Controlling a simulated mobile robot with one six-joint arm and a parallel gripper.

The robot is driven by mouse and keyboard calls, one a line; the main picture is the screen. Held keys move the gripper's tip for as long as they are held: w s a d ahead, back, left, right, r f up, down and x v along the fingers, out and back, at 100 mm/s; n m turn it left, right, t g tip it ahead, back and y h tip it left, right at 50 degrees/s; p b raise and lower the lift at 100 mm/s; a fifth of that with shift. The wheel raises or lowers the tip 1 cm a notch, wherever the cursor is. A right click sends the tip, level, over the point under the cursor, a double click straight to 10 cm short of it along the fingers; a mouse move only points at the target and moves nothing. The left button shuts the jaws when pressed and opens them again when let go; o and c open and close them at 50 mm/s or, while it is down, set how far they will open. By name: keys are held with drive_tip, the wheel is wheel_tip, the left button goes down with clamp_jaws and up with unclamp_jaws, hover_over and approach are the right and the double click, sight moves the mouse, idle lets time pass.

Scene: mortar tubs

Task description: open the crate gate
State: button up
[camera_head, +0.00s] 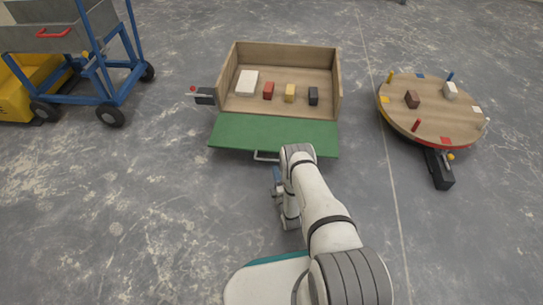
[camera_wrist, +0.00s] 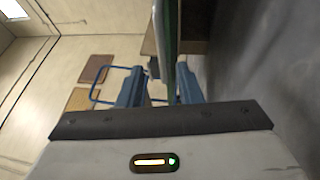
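The wooden crate (camera_head: 237,75) stands at the upper middle of the head view. Its green gate (camera_head: 245,132) is folded outward and down at the front, leaving the front open. My gripper (camera_head: 278,180) is near that edge, partly hidden by my arm. In the wrist view, my gripper's blue fingers (camera_wrist: 160,90) are apart. The green gate (camera_wrist: 166,35) shows edge-on beyond and between them. A blue-looking loop (camera_wrist: 96,80) is left of the fingers; I cannot tell whether anything touches.
White, red, yellow and black blocks (camera_head: 290,93) lie inside the crate. A black latch-like box (camera_head: 205,96) with a red-tipped rod is at its left. A round turntable (camera_head: 430,115) stands right; a blue cart (camera_head: 105,90) stands left.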

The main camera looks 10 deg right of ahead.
sight(271, 160)
drive_tip(key=w+b, duration=0.1)
drive_tip(key=w, duration=0.1)
drive_tip(key=w+b, duration=0.1)
drive_tip(key=w, duration=0.2)
drive_tip(key=w+a+r+b, duration=0.1)
drive_tip(key=w, duration=0.1)
drive_tip(key=shift+w, duration=0.15)
drive_tip(key=shift+c, duration=0.2)
clamp_jaws()
idle(0.4)
